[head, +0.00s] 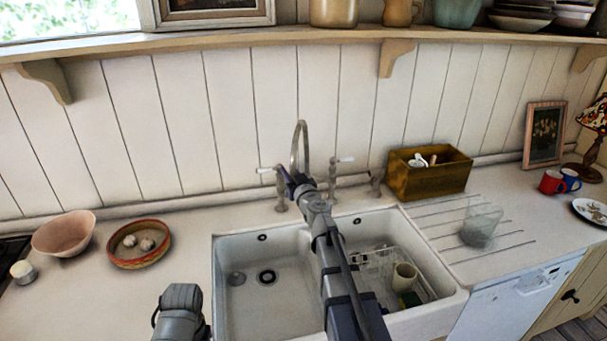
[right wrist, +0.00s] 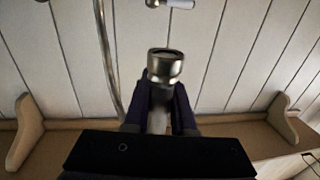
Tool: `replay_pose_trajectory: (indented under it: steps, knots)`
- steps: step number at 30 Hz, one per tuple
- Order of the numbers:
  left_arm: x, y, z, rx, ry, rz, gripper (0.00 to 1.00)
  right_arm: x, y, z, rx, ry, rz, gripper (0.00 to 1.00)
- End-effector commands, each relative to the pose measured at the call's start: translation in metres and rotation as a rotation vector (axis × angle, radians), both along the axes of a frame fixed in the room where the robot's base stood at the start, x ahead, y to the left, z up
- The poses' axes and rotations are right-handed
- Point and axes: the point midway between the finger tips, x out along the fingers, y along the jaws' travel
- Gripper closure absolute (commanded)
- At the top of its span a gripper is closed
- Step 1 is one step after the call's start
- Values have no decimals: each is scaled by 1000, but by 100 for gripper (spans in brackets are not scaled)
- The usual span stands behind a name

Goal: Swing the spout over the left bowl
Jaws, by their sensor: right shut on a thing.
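The tap's curved metal spout (head: 300,140) rises behind the double white sink. My right gripper (head: 296,181) is shut on the spout's end, in the picture near the back of the sink, by the divider. In the right wrist view its two dark fingers (right wrist: 164,92) sit on both sides of the round metal nozzle (right wrist: 165,66), and the curved tube passes to the left. The left bowl (head: 245,300) is empty, with a dark drain. The right bowl (head: 367,230) is partly hidden by my right arm. My left gripper is out of view; only part of my left arm shows.
Two tap handles with white levers flank the spout (head: 345,159). A wire rack (head: 378,262) with a cup (head: 403,277) stands in the right bowl. A wooden box (head: 430,180) and a glass (head: 481,225) are to the right.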

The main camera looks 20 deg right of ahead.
Motion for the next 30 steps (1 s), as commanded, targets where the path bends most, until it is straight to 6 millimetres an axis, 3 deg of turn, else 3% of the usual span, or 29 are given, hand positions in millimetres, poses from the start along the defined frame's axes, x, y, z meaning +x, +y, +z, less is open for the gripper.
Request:
replay_pose_trajectory:
  steps: [3, 12, 30]
  knots:
    - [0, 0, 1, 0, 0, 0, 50, 14, 10, 1, 1, 0, -2, 100]
    - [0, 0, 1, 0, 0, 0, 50, 30, 22, 1, 1, 0, -8, 100]
    - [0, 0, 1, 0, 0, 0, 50, 34, 22, 1, -1, 0, -14, 100]
